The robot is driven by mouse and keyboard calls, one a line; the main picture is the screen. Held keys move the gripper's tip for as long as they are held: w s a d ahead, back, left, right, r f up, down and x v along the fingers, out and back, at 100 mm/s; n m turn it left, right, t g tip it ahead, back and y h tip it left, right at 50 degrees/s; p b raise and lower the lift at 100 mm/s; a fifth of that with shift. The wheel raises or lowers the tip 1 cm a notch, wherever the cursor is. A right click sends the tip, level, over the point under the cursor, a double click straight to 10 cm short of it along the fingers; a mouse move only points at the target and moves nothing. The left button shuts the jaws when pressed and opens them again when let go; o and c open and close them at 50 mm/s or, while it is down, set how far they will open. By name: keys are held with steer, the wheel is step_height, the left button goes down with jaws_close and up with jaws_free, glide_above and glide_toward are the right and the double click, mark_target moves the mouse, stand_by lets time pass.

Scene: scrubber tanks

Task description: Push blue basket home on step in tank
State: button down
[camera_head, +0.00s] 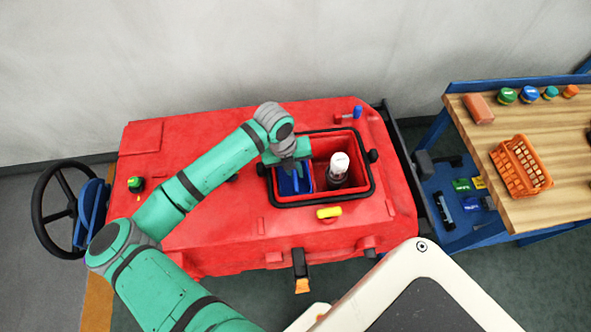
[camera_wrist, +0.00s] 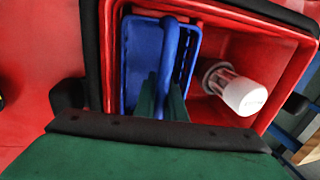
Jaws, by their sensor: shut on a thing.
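The blue basket (camera_head: 291,183) sits in the left part of the open red tank (camera_head: 321,202). In the wrist view the blue basket (camera_wrist: 140,45) shows with its handle (camera_wrist: 169,50) running up between my fingers. My gripper (camera_head: 291,165) points down into the tank, and in the wrist view my gripper (camera_wrist: 165,100) is shut on the basket handle. The step under the basket is hidden, so I cannot tell whether the basket rests fully on it. A white-capped float or filter (camera_head: 339,165) stands in the right part of the tank, apart from the basket.
The tank has a raised black rim (camera_head: 372,180) around its opening. A wooden bench (camera_head: 560,200) with an orange basket (camera_head: 521,167) stands at the right.

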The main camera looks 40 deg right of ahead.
steer(key=shift+s+d+f, duration=0.15)
steer(key=shift+d+f, duration=0.05)
steer(key=shift+f, duration=0.05)
steer(key=shift+a, duration=0.1)
steer(key=shift+a, duration=0.15)
steer(key=shift+f, duration=0.2)
steer(key=shift+f, duration=0.25)
stand_by(0.4)
steer(key=shift+d, duration=0.2)
steer(key=shift+r, duration=0.1)
steer(key=shift+a, duration=0.15)
